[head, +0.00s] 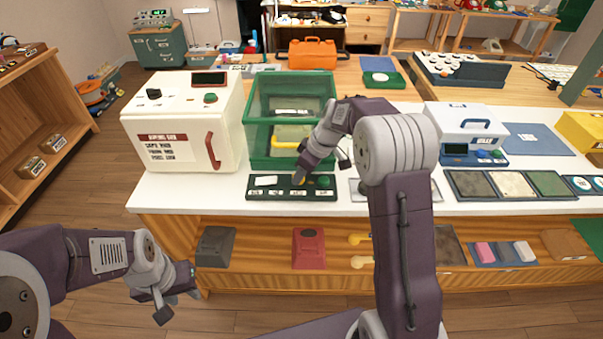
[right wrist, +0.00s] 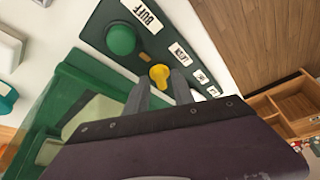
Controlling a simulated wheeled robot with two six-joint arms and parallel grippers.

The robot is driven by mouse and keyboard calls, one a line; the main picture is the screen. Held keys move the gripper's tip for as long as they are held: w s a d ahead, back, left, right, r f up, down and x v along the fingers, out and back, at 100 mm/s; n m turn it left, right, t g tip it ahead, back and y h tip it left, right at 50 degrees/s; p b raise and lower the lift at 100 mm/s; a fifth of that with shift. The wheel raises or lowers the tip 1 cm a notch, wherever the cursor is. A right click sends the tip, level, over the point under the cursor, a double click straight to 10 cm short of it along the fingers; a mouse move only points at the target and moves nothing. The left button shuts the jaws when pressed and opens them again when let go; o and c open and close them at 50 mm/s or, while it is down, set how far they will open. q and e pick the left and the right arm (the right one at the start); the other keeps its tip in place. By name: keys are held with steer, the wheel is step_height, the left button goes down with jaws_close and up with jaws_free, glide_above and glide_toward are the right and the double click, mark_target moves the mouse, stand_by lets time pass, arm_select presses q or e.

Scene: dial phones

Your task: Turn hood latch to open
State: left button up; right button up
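The green clear-sided hood (head: 290,95) stands on the white counter, and its lid looks closed. A dark panel (head: 265,193) with labels and a green button (head: 323,181) lies in front of it. The yellow latch (right wrist: 160,74) on this panel shows in the right wrist view beside the green button (right wrist: 121,39). My right gripper (right wrist: 162,82) reaches down to the panel, its fingers apart on either side of the yellow latch; contact is unclear. In the head view the gripper (head: 302,176) partly covers the latch. My left gripper (head: 178,304) is open and empty, low before the counter.
A cream box with a red handle (head: 185,120) stands left of the hood. A white case with a blue handle (head: 466,120) and a tray of colour swatches (head: 510,185) are to the right. An orange case (head: 312,54) sits behind. Open shelves lie under the counter.

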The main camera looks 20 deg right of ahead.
steer(key=p+v, duration=0.1)
steer(key=v, duration=0.8)
